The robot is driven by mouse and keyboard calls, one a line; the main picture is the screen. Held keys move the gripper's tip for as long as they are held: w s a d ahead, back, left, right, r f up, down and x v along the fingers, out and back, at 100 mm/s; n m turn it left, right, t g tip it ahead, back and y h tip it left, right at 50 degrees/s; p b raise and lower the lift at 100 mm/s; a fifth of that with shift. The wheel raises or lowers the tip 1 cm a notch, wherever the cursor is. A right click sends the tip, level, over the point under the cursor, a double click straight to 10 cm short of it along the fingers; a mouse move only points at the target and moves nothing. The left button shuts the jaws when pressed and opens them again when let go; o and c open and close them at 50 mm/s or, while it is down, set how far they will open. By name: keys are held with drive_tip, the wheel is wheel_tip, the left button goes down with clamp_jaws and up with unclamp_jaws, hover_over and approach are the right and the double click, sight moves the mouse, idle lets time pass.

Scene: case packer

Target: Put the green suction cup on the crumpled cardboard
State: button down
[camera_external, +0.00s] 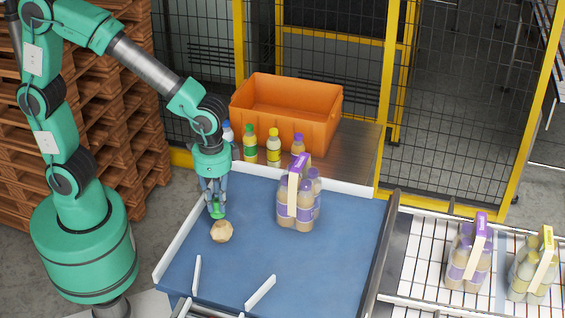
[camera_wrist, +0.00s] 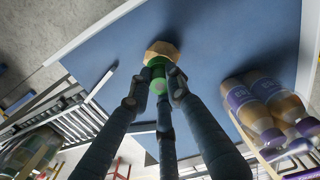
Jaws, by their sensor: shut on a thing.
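My gripper (camera_external: 216,207) is shut on the green suction cup (camera_external: 218,210), which also shows in the wrist view (camera_wrist: 158,68) between my fingers. The crumpled cardboard (camera_external: 221,232) is a small tan lump on the blue conveyor belt. It also shows in the wrist view (camera_wrist: 162,48), just beyond the cup and partly hidden by it. In the outside view the cup is just above and slightly left of the cardboard. I cannot tell whether the two touch.
The blue belt (camera_external: 250,245) has white side rails. A bottle pack with a purple label (camera_external: 298,200) stands right of the cardboard. Several bottles and an orange crate (camera_external: 315,131) are behind. More packs (camera_external: 468,255) stand on the right conveyor. The front of the belt is mostly clear.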

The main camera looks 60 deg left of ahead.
sight(218, 201)
drive_tip(key=shift+w+d, duration=0.2)
drive_tip(key=shift+w, duration=0.05)
drive_tip(key=shift+f, duration=0.15)
drive_tip(key=shift+f, duration=1.65)
drive_tip(key=shift+f, duration=0.15)
drive_tip(key=c, duration=1.6)
unclamp_jaws()
wheel_tip(218, 201, up, 12)
drive_tip(key=shift+r, duration=0.2)
